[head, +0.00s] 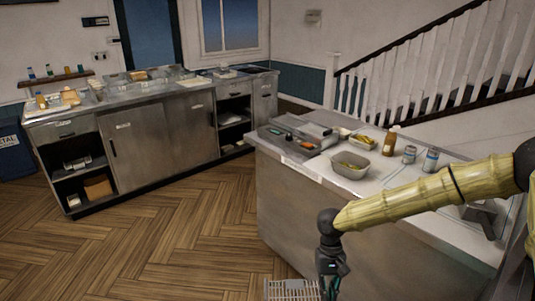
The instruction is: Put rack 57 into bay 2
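My gripper (333,285) hangs at the bottom edge of the head view, below my arm's wrist, and its fingertips are not clear. A pale wire grid (290,291) that looks like a rack shows right beside it, on its left, cut off by the frame edge. I cannot tell whether the gripper holds the grid or is only next to it. No number 57 can be read on it. No bay marked 2 can be made out. Open shelf bays show in the left counter, at its left end (85,172) and towards its right end (234,125).
A near counter (330,215) stands at the right, with a grey tub (350,165), bottles and cans on top. My arm reaches across it. The long steel counter (160,138) stands at the back left. The wood floor (170,240) between is clear. A blue bin (12,150) stands far left.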

